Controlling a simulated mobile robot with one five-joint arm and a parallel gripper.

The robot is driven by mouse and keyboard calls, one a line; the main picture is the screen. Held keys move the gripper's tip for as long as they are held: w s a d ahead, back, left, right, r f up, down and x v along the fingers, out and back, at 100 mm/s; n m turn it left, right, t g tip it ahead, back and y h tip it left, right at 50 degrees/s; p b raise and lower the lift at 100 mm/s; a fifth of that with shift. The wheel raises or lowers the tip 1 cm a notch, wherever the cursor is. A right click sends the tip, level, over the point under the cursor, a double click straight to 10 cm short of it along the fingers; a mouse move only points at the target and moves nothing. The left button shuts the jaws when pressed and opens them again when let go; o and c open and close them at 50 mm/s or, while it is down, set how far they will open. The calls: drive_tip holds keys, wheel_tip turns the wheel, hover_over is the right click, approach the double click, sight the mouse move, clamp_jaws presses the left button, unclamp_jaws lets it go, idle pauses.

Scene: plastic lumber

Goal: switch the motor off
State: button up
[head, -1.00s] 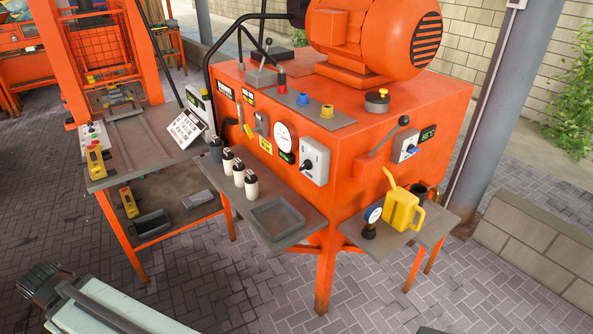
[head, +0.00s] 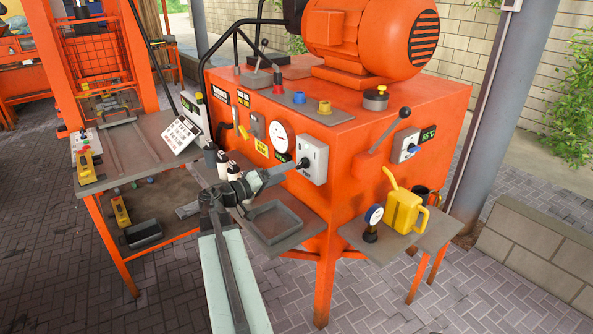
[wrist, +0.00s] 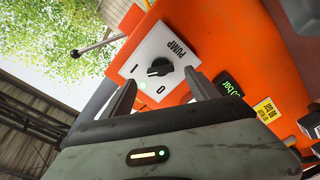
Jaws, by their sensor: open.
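The orange motor (head: 370,40) sits on top of the orange machine cabinet; whether it turns cannot be seen. On the cabinet front is a light grey switch plate (head: 314,158) with a black rotary knob (head: 305,162). In the wrist view the switch plate (wrist: 150,48) reads PUMP and carries the marks I and O beside the knob (wrist: 159,67). I cannot tell surely which mark the knob points at. My gripper (wrist: 160,82) is open and empty, its fingers on either side of the knob's line of view. In the head view my gripper (head: 290,170) is close to the switch plate.
A round gauge (head: 280,138) and a yellow handle (head: 244,132) are left of the switch plate. A lever (head: 390,130) and a blue knob (head: 411,147) are on the right. Bottles and a grey tray (head: 272,222) stand on the shelf below my arm.

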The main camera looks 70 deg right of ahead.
sight(299, 167)
drive_tip(key=x, duration=0.6)
drive_tip(key=shift+d, duration=0.15)
drive_tip(key=shift+c, duration=0.3)
